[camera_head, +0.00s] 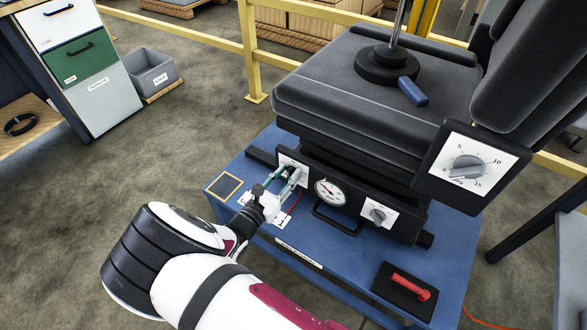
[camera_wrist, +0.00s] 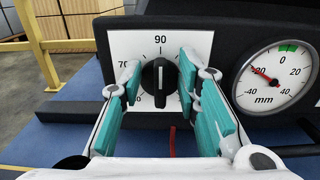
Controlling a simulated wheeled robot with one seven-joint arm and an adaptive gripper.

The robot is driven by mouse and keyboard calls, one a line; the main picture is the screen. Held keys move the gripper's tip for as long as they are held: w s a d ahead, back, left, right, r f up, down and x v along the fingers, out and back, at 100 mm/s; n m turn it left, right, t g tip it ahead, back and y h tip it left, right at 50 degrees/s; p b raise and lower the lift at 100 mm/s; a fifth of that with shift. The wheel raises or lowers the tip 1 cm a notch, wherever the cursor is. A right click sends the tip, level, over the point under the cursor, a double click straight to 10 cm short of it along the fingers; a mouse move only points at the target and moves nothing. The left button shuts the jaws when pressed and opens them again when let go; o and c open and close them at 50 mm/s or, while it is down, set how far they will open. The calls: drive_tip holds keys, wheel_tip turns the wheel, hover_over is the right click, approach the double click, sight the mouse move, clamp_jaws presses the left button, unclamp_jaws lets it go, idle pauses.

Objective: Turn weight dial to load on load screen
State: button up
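The weight dial is a black knob (camera_wrist: 160,88) on a white plate marked 70 and 90, with a lower-left number partly covered. Its pale marker line stands about upright; I cannot tell which end points. In the head view its white plate (camera_head: 283,159) is mostly behind my gripper. My gripper (camera_head: 287,178) is open, with its teal fingers on either side of the knob in the wrist view (camera_wrist: 160,72). Gaps seem to show beside the knob. The right finger hides the scale's right side. I cannot identify a load screen in these views.
A round mm gauge (camera_wrist: 275,76) sits right of the dial, its red needle near -20. Farther right are a small knob (camera_head: 378,213) and a larger kg dial (camera_head: 467,166). The seat (camera_head: 350,95) overhangs the blue platform (camera_head: 350,262). A red lever (camera_head: 411,286) lies front right.

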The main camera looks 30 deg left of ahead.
drive_tip(key=shift+w, duration=0.1)
clamp_jaws()
drive_tip(key=shift+d+m, duration=0.1)
drive_tip(key=shift+m, duration=0.2)
drive_tip(key=m, duration=0.2)
drive_tip(key=shift+d+m, duration=0.15)
drive_tip(key=shift+m, duration=0.25)
drive_tip(key=m, duration=0.3)
drive_tip(key=m+p, duration=0.1)
drive_tip(key=m, duration=0.2)
drive_tip(key=d+f+m, duration=0.1)
drive_tip(key=m, duration=0.3)
idle(0.5)
unclamp_jaws()
